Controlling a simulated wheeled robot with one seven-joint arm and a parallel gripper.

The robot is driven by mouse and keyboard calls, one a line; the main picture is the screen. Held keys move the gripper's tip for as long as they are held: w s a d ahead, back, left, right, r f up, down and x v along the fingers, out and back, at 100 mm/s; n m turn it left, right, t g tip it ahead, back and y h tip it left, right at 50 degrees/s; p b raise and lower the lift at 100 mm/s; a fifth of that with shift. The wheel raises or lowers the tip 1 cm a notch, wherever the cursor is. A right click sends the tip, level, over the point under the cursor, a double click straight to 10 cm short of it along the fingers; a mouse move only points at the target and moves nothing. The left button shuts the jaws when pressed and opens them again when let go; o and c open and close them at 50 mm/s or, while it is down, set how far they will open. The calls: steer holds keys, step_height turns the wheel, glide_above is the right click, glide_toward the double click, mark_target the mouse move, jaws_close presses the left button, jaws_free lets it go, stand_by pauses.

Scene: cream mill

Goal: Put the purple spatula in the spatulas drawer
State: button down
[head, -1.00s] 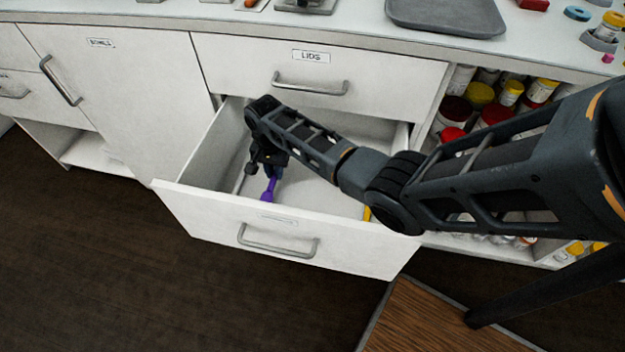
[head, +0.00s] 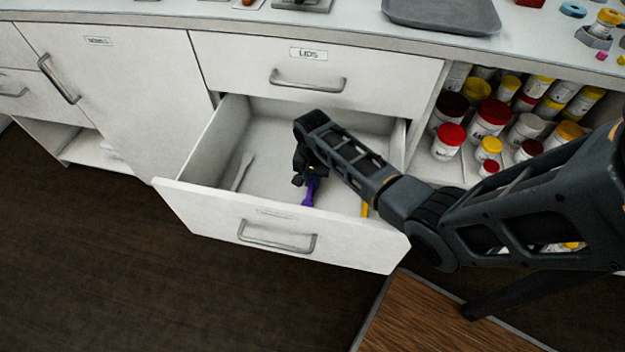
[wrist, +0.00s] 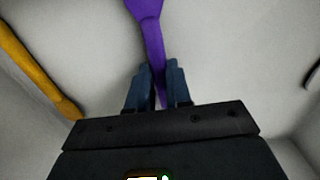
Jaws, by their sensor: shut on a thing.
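The purple spatula (head: 309,191) is held by my gripper (head: 304,178), which is shut on its handle. In the wrist view the spatula (wrist: 149,22) runs up and away from between the fingers of my gripper (wrist: 157,82), with its wider end at the top edge. The open drawer (head: 190,204) surrounds the spatula and gripper in the head view. The label on its front is too small to read. Whether the spatula touches the drawer floor cannot be told.
A white spatula-like utensil (head: 243,170) lies at the drawer's left. A yellow utensil (head: 364,208) lies at its right and shows in the wrist view (wrist: 38,73). The closed LIDS drawer (head: 312,75) is above. Shelves of jars (head: 450,136) stand right.

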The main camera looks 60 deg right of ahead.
mark_target(312, 182)
steer(key=shift+f, duration=0.3)
steer(key=c, duration=1)
jaws_free()
steer(key=shift+c, duration=0.2)
step_height(312, 182, up, 12)
steer(key=p, duration=0.2)
steer(key=shift+p, duration=0.4)
steer(key=shift+r, duration=0.1)
